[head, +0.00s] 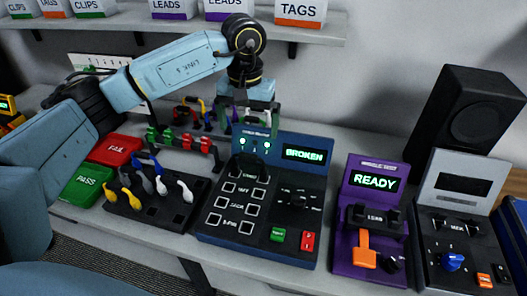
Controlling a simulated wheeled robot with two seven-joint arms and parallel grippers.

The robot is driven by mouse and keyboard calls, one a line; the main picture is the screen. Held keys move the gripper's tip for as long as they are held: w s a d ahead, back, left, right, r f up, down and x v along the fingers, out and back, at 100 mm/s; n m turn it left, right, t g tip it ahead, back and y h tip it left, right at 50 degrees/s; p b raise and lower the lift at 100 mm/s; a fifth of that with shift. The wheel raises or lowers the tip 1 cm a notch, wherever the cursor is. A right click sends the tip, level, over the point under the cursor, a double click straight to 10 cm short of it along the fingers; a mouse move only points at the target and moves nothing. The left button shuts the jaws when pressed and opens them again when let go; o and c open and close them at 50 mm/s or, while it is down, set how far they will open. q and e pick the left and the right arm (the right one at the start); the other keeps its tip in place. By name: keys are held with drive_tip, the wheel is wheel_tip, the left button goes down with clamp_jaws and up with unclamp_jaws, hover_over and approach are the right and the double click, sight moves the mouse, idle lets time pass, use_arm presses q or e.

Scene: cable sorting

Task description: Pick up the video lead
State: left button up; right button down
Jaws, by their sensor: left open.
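My left gripper (256,122) is open and points down behind the top edge of the blue cable tester (213,224), whose screen reads BROKEN. A thin purple strand shows near its fingers; I cannot tell whether it lies between them. Several leads with yellow, grey, blue and white ends lie on a dark holder (118,207) at the left, including a yellow lead end (126,196) and a white lead end (185,190). No label shows which one is the video lead. My right gripper is not in view.
A red FAIL tray (115,150) and a green PASS tray (82,186) are at the left. A rack (184,140) with red and green clips stands behind the holder. A purple READY station (371,256), a grey station (463,180) and a black speaker (468,118) are at the right.

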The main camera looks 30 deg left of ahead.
sight(247, 155)
use_arm(q)
drive_tip(key=shift+w+a+f, duration=0.1)
drive_tip(key=shift+a+f, duration=0.05)
drive_tip(key=f, duration=0.4)
drive_tip(key=s+f, duration=0.1)
drive_tip(key=f, duration=0.1)
drive_tip(key=shift+f, duration=0.4)
drive_tip(key=shift+w+f, duration=0.1)
drive_tip(key=shift+f, duration=0.95)
wheel_tip(247, 155, down, 3)
drive_tip(key=shift+f+p, duration=0.15)
drive_tip(key=shift+p, duration=0.25)
drive_tip(key=shift+f, duration=0.2)
drive_tip(key=c, duration=0.8)
drive_tip(key=shift+o, duration=0.2)
wheel_tip(247, 155, up, 10)
drive_tip(key=shift+r+p, duration=0.5)
drive_tip(key=shift+r, duration=1.05)
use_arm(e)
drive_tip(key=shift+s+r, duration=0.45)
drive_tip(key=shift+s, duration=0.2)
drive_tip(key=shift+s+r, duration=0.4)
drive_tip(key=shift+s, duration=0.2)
